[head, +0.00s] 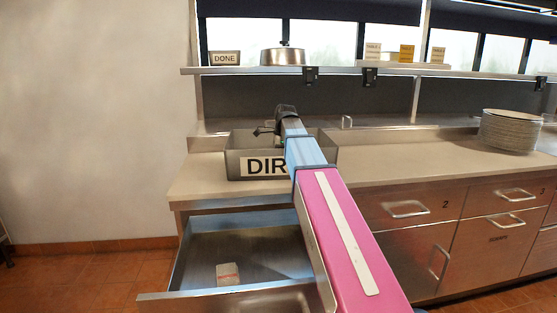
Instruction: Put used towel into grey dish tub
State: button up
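The grey dish tub (234,138) stands on the left end of the counter, with a front label whose visible letters read "DIR". My arm covers the right part of that label. My gripper (268,130) is at the far end of the arm, over the tub's back part. It is small and dark here, and its fingers cannot be made out well enough to tell open from shut. I cannot make out a used towel; the tub's inside is mostly hidden by its front wall and my arm.
Below the tub, a metal drawer (190,297) is pulled open, with a small white-and-red item (228,274) inside. A plate stack (510,131) stands on the right of the counter (420,164).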

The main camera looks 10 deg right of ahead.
jog(key=shift+f, duration=0.35)
jog(key=shift+f, duration=0.15)
jog(key=o, duration=0.9)
jog(key=r, duration=0.4)
jog(key=d+r, duration=0.1)
jog(key=r, duration=0.7)
jog(key=shift+s+d+r, duration=0.1)
jog(key=shift+d, duration=0.3)
